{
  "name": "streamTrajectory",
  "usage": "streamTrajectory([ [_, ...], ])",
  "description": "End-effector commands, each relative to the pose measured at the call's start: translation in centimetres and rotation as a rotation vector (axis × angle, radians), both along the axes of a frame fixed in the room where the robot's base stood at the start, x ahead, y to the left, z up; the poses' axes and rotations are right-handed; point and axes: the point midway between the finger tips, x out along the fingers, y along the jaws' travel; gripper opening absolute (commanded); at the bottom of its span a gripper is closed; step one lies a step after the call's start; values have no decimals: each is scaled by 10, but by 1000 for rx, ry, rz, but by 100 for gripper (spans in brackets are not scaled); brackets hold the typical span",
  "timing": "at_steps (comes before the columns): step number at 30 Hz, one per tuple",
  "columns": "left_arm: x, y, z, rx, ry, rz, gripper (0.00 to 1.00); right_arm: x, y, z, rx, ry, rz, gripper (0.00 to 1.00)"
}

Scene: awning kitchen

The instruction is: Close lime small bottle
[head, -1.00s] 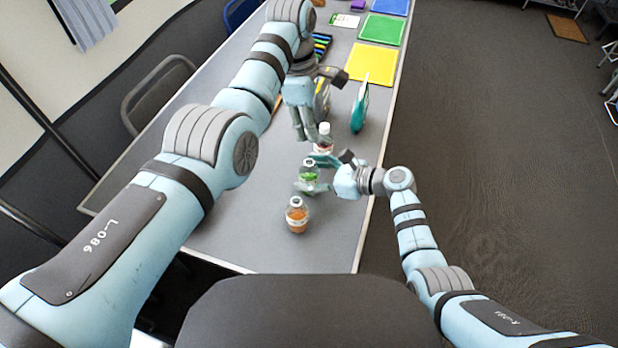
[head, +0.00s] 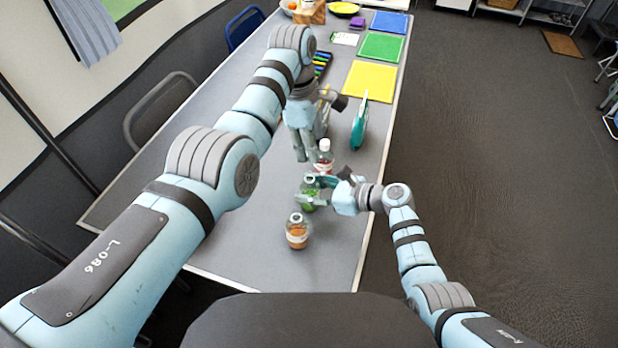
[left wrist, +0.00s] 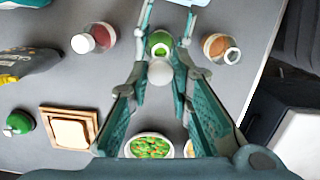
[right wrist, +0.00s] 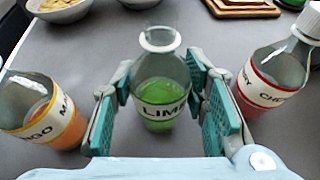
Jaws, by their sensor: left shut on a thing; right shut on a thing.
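The lime bottle (right wrist: 163,95) stands upright with its mouth uncovered, green liquid inside and a LIME label. It also shows in the head view (head: 310,196) and from above in the left wrist view (left wrist: 159,41). My right gripper (head: 317,192) is shut on its body, one finger on each side. My left gripper (head: 303,157) is higher, above the table beyond the lime bottle. In the left wrist view its fingertips are shut on a white cap (left wrist: 160,73), which appears just below the bottle's mouth in the picture. The cap cannot be made out in the head view.
An orange mango bottle (head: 297,232) stands nearer me. A red cherry bottle (head: 324,160) with a white cap stands close behind the lime one. A teal item (head: 359,125) stands farther back right.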

Motion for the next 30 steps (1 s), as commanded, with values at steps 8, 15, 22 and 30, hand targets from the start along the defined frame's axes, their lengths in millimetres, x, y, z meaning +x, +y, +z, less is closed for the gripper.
streamTrajectory([
  [8,-1,0,-36,5,4,0,12,0,0,0,0,0,0,0],
  [15,0,-1,-37,5,3,1,12,0,0,0,0,0,0,0],
  [22,-1,-1,-37,5,3,0,12,0,0,0,0,0,0,0],
  [30,-1,-1,-51,6,6,-1,12,0,0,0,0,0,0,0],
])
